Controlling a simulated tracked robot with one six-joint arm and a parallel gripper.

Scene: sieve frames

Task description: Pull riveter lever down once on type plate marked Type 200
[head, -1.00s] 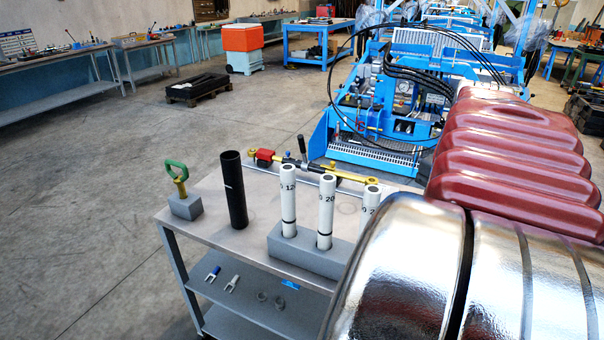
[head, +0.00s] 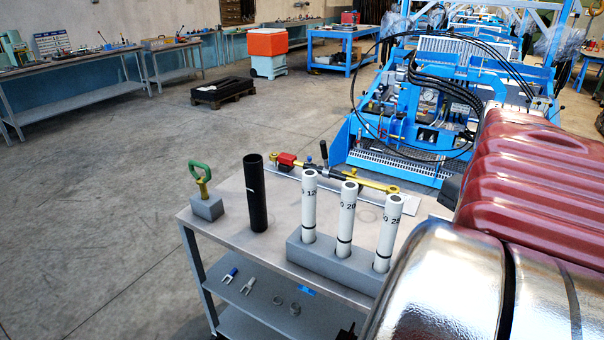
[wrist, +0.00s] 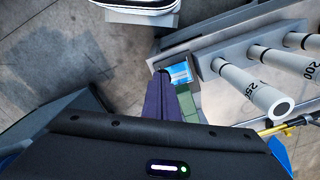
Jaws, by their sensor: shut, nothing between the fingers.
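I cannot make out a riveter lever or a type plate reading "Type 200" for certain in either view. A white tube marked 200 (head: 345,222) stands upright in a grey block on the trolley, between two similar tubes. It also shows in the wrist view (wrist: 285,62), beside the tube marked 250 (wrist: 240,80). A red and yellow tool (head: 345,176) with a black upright handle lies behind the tubes. My gripper (wrist: 172,92) shows in the wrist view as narrow fingers, shut and empty, below a small blue and white label (wrist: 180,72). The tubes stand to its right.
The grey two-level trolley (head: 225,228) also carries a black tube (head: 256,195) and a green-handled tool (head: 200,182) in a grey block. A blue machine (head: 405,125) stands behind. The floor left of the trolley is open.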

